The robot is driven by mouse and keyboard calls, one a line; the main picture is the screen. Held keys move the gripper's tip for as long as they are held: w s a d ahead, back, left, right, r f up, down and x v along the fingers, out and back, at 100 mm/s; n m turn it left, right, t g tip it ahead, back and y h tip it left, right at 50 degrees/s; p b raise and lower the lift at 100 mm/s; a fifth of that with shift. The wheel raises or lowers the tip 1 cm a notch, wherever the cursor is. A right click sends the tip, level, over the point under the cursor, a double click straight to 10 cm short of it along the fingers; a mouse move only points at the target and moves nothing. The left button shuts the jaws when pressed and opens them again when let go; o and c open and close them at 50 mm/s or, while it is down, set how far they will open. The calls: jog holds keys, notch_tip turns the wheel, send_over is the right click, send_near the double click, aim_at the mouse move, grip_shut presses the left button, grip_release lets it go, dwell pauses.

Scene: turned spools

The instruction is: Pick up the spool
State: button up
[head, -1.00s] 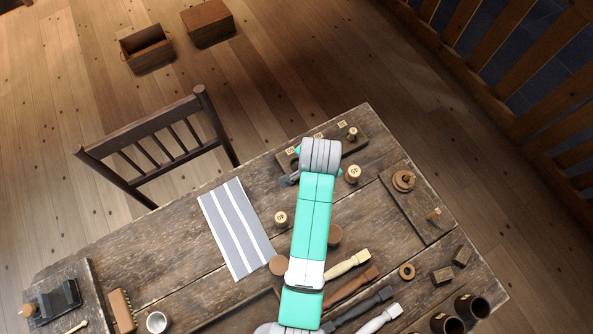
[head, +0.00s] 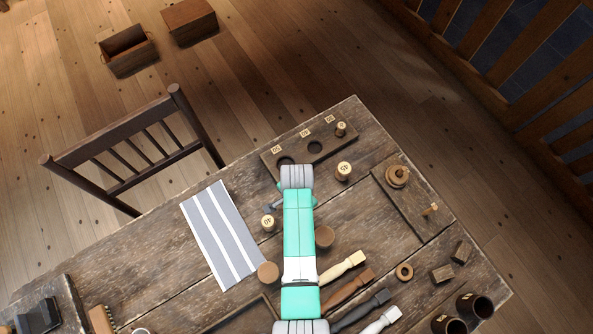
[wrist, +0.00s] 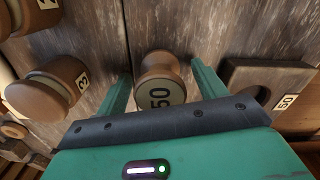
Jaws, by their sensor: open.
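A spool (head: 268,223) with a pale end marked 50 stands on the table, left of my arm in the head view. In the wrist view the spool (wrist: 160,80) is between the two teal fingers of my gripper (wrist: 162,78), with gaps on both sides. My gripper is open and empty. In the head view the gripper (head: 271,207) is small and partly hidden by my arm, close beside the spool.
A board with holes (head: 318,147) lies behind; its hole marked 50 shows at right in the wrist view (wrist: 235,75). Brown round-topped pieces (head: 268,272) (head: 323,236) are close by. Another spool (head: 344,170) stands at right. A striped cloth (head: 222,235) lies left.

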jog(key=shift+f, duration=0.15)
jog(key=shift+c, duration=0.2)
jog(key=c, duration=1)
